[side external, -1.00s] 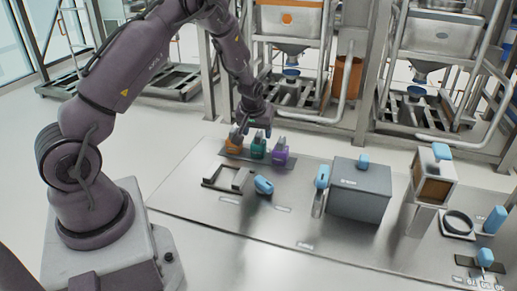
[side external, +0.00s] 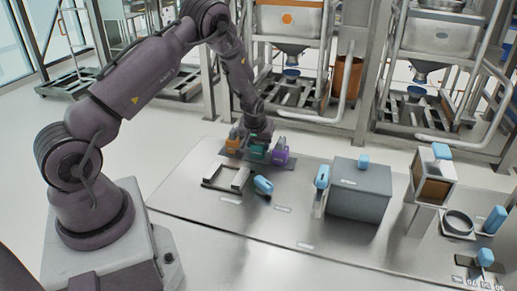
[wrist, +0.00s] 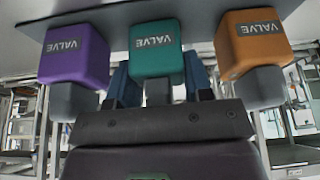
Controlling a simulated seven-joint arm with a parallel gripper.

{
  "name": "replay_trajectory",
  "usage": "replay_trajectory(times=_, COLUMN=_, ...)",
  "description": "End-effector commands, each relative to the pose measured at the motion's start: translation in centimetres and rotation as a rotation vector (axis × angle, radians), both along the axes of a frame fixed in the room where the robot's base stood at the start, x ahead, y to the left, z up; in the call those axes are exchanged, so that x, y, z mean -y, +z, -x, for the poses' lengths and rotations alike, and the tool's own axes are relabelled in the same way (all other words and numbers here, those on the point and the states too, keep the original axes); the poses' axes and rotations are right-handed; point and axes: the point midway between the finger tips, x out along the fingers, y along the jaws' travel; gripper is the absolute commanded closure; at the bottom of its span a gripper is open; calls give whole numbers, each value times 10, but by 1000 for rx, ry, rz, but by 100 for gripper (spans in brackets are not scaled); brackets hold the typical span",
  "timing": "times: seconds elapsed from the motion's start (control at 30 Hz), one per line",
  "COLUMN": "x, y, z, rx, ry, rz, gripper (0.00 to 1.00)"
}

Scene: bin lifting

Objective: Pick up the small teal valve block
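The teal valve block (side external: 258,153) stands in the middle of a row of three on a dark plate, between an orange valve block (side external: 232,144) and a purple valve block (side external: 280,157). My gripper (side external: 259,140) is low over the teal block and hides its top in the side view. In the wrist view the teal block (wrist: 156,50) carries a "VALVE" label and a grey top part. My gripper's two blue fingers (wrist: 160,85) stand on either side of that grey part, with visible gaps. The gripper appears open, holding nothing.
The purple (wrist: 75,52) and orange (wrist: 252,42) blocks stand close outside the fingers. On the metal table are a grey bracket (side external: 226,178), a light-blue object (side external: 264,185) and a grey box (side external: 360,190). The table's front middle is clear.

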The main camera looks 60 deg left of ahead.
Motion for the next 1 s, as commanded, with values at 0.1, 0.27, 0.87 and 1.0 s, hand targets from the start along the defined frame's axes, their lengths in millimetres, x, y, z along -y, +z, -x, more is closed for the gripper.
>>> replay_trajectory(times=0.1, x=0, y=1, z=0, rx=1, ry=0, rz=0, gripper=82)
replay_trajectory(times=0.27, x=0, y=2, z=0, rx=1, ry=0, rz=0, gripper=82)
replay_trajectory(times=0.87, x=30, y=97, z=50, rx=1, ry=-3, rz=0, gripper=82)
replay_trajectory(times=1.0, x=48, y=110, z=80, rx=1, ry=-4, rz=0, gripper=82)
